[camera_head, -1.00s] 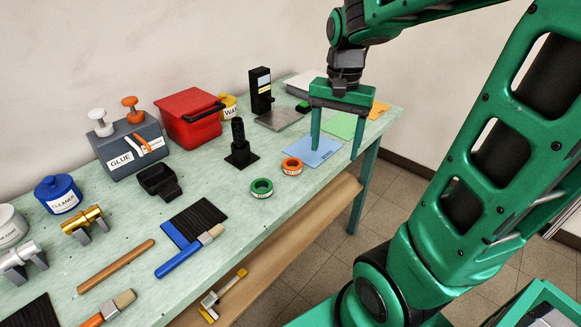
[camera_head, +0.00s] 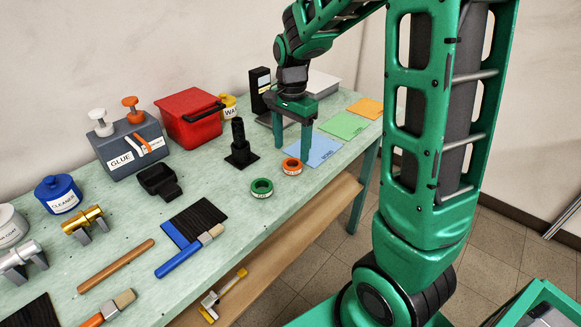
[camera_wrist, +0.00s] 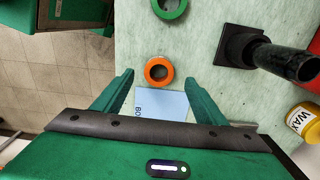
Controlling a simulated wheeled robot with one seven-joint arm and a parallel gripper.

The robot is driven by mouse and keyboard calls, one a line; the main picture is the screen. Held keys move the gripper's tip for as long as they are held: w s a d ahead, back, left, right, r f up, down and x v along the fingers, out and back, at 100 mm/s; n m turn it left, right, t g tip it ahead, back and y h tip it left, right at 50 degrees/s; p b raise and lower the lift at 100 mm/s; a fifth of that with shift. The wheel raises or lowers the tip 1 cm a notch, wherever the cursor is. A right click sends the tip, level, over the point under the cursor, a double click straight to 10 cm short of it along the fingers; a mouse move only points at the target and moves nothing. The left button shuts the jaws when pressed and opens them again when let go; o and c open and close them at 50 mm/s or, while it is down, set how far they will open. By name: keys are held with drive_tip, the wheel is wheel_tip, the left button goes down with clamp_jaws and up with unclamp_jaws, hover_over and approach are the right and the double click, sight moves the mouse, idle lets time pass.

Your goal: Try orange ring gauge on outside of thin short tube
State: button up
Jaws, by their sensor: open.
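The orange ring gauge (camera_head: 292,173) lies flat on the pale green bench near its front edge. My gripper (camera_head: 291,153) is open and empty just beyond it, with the fingers pointing down. In the wrist view the orange ring (camera_wrist: 147,71) shows between and slightly ahead of the fingertips (camera_wrist: 159,78); no contact is visible. A short black tube (camera_head: 238,131) stands upright on a square black base (camera_head: 240,159), left of the gripper. It also shows at the right of the wrist view (camera_wrist: 285,60). I cannot tell whether the tube is separate from its stand.
A green ring (camera_head: 262,193) lies left of the orange one. Blue (camera_head: 322,152), green (camera_head: 344,125) and orange mats lie to the right. A tall black device (camera_head: 260,88) and a yellow wax pot (camera_head: 229,107) stand behind. A red box (camera_head: 188,120) is farther left.

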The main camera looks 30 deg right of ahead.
sight(292, 159)
drive_tip(key=shift+d+f, duration=0.2)
drive_tip(key=shift+f, duration=2.4)
drive_tip(key=c, duration=1.3)
drive_tip(key=shift+w+r, duration=0.1)
drive_tip(key=shift+r, duration=0.1)
